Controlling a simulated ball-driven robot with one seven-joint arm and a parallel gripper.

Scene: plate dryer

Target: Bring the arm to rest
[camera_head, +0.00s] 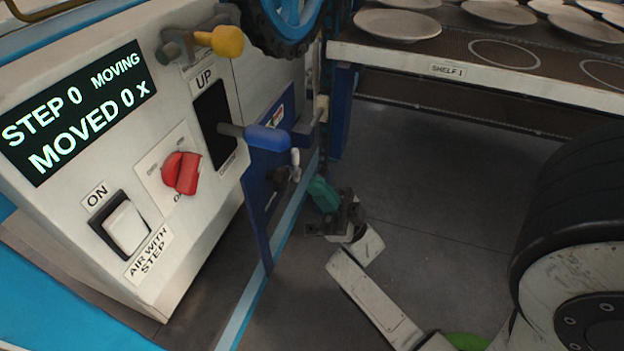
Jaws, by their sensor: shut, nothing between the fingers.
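My gripper (332,208) shows small and dark near the middle of the view, at the end of my pale arm (374,298). It is shut, with nothing held. It hangs in front of the dark floor, to the right of the blue panel edge of the machine. A teal piece (323,194) shows at its upper left; I cannot tell whether it is part of the gripper. The arm reaches up and left from the bottom edge. No contact with the machine is visible.
A white control box (215,225) fills the left, with a yellow-knobbed lever (227,41), a blue-handled lever (266,138), a red knob (182,172) and a switch (125,225). Its display reads "STEP 0 MOVING, MOVED 0 x". Shelf 1 (395,60) holds several plates. Floor (440,180) is clear.

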